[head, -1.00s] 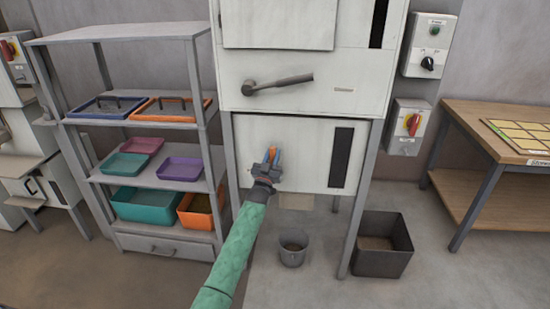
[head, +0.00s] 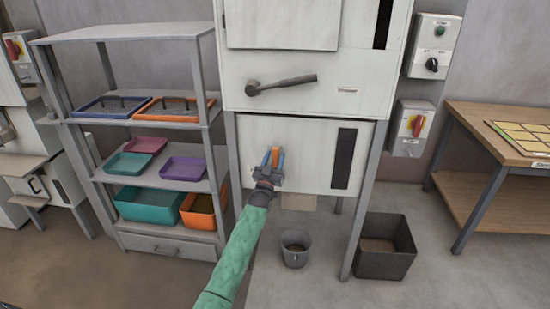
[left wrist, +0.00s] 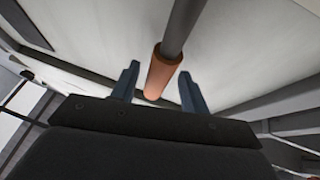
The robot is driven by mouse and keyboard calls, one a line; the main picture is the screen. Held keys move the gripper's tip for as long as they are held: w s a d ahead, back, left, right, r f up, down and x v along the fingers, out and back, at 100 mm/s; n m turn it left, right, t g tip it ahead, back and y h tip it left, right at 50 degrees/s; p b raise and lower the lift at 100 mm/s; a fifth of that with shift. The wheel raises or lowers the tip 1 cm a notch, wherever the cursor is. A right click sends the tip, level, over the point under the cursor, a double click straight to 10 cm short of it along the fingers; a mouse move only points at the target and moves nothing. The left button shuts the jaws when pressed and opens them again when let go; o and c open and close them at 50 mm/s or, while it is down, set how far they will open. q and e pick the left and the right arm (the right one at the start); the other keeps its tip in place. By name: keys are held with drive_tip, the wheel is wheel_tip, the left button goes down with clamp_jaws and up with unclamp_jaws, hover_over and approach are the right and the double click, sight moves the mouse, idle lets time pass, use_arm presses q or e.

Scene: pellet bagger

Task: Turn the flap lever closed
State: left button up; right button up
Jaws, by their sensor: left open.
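The flap lever has an orange grip (head: 275,155) in front of the lower white cabinet. In the left wrist view its orange grip (left wrist: 164,72) sits on a grey rod that runs up out of the picture. My left gripper (head: 273,160) is at this grip, with its blue fingers open. In the left wrist view the fingers (left wrist: 157,85) stand on either side of the grip's end, with a gap on each side. The lever's pivot is not clear in the head view. My right gripper is not in view.
A dark handle (head: 282,85) sticks out on the upper cabinet (head: 345,60), above my gripper. A shelf with trays (head: 183,168) stands close on the left. A grey bucket (head: 294,248) and a dark bin (head: 385,245) stand on the floor below. A wooden table (head: 500,135) is at the right.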

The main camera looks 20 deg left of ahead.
use_arm(q)
drive_tip(key=v, duration=0.6)
drive_tip(key=shift+s+f+b, duration=0.15)
drive_tip(key=shift+s+b, duration=0.1)
drive_tip(key=shift+b, duration=0.2)
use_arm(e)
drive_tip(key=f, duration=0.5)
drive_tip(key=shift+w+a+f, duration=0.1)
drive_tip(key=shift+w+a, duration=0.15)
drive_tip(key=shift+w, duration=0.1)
